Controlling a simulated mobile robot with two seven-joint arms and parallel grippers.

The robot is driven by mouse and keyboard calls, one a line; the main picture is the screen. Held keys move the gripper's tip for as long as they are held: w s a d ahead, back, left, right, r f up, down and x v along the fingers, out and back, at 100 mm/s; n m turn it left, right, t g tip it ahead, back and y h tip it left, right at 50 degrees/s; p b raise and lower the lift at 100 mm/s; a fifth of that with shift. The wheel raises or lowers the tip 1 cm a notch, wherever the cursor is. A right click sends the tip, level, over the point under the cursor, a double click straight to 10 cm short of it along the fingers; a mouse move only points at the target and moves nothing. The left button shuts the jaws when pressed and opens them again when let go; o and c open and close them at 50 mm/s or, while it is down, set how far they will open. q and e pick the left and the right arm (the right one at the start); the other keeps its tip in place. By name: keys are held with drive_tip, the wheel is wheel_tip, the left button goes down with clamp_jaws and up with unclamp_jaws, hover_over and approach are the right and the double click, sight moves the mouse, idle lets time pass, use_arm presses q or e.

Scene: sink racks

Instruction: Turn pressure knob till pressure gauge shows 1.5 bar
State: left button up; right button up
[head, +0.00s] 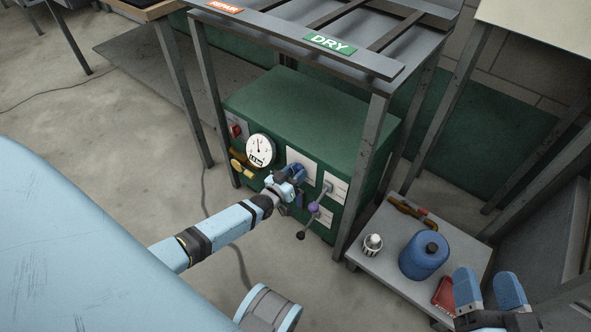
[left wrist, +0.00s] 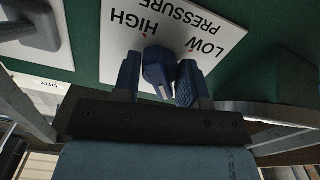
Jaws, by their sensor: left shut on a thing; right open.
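The green machine (head: 310,120) stands under the metal rack. Its white round pressure gauge (head: 260,149) has a dark needle pointing roughly upward; the scale is too small to read. My left gripper (head: 293,178) is at the machine's front, to the right of the gauge. In the left wrist view its fingers are on both sides of the dark blue pressure knob (left wrist: 157,72), shut on it. The knob's white plate (left wrist: 185,30) reads HIGH, LOW and PRESSURE, upside down in that view. My right gripper (head: 490,290) is open and empty at lower right, over the low grey table.
A lever with a purple part (head: 313,208) hangs near my left gripper. Yellow-brown handles (head: 242,168) and a red switch (head: 235,131) are left of the gauge.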

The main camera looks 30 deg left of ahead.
drive_tip(key=shift+r, duration=0.1)
idle(0.3)
use_arm(q)
drive_tip(key=o, duration=1)
drive_tip(key=s+a+p, duration=0.1)
drive_tip(key=s+p, duration=0.3)
drive_tip(key=s, duration=0.9)
drive_tip(key=shift+s, duration=0.4)
use_arm(e)
wheel_tip(320, 180, up, 6)
drive_tip(key=t, duration=0.2)
drive_tip(key=shift+s+d+r+m+t, duration=0.2)
drive_tip(key=shift+d+m+t, duration=0.1)
drive_tip(key=shift+t, duration=0.1)
use_arm(q)
drive_tip(key=shift+c, duration=0.2)
